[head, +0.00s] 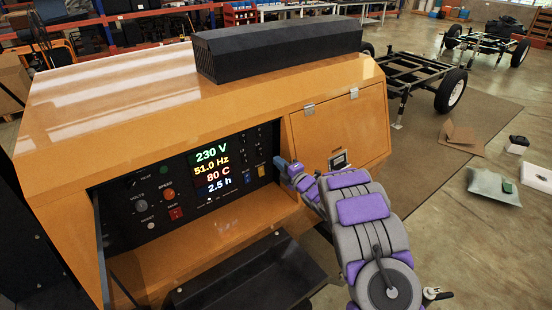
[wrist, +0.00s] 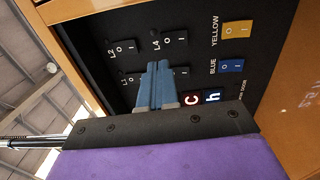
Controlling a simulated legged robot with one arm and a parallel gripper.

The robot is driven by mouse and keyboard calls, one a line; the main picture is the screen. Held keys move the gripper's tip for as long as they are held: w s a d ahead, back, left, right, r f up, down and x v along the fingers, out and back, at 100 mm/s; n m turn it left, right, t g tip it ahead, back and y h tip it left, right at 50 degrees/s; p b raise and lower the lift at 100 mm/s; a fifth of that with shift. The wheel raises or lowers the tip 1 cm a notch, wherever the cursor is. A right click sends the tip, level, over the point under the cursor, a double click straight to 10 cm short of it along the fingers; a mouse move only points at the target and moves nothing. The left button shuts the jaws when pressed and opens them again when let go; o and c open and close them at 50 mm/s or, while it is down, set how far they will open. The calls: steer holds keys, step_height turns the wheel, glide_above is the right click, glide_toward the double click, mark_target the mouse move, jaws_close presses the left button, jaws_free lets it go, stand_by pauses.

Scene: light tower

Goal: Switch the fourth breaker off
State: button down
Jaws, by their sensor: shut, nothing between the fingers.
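The breaker marked L4 (wrist: 177,41) is a small black rocker with O and I marks on the black control panel (wrist: 90,18) in the wrist view. Breakers L2 (wrist: 124,47) and L1 (wrist: 128,78) lie to its left. My gripper (wrist: 161,64) is shut and empty, its blue fingers pointing at the panel just below L4 in the picture. I cannot tell whether the tips touch the panel. The fingers hide the panel area beside L1. In the head view my gripper (head: 281,163) is at the panel's right end.
A yellow switch (wrist: 237,30) and a blue switch (wrist: 231,66) sit to the right of the breakers. The lit display (head: 213,170) and several knobs fill the panel's left part. The orange housing (head: 130,95) surrounds the recessed panel, with an open black flap (head: 250,275) below.

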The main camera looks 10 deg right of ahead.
steer(key=shift+s+d+r+m+g+h, duration=1.4)
steer(key=shift+s+d+r+m+h, duration=1.7)
steer(key=shift+d, duration=1.15)
steer(key=s+r+m+g+h, duration=0.2)
steer(key=s+m+g, duration=0.15)
steer(key=s, duration=0.35)
steer(key=s+r+m+g+h, duration=0.25)
steer(key=s+m, duration=0.25)
steer(key=s, duration=0.3)
steer(key=s+a+m+g+y, duration=0.1)
steer(key=s+a, duration=0.4)
steer(key=s, duration=0.8)
steer(key=s+a+m+g+y, duration=0.1)
steer(key=s+a+m+g, duration=0.3)
steer(key=s, duration=0.9)
steer(key=s+a+m+g+y, duration=0.1)
steer(key=s+a+m+g, duration=0.2)
steer(key=s, duration=1.1)
steer(key=a+g, duration=0.2)
steer(key=a, duration=0.1)
steer(key=shift+p, duration=0.3)
steer(key=shift+a+f+y, duration=0.1)
steer(key=shift+y, duration=0.15)
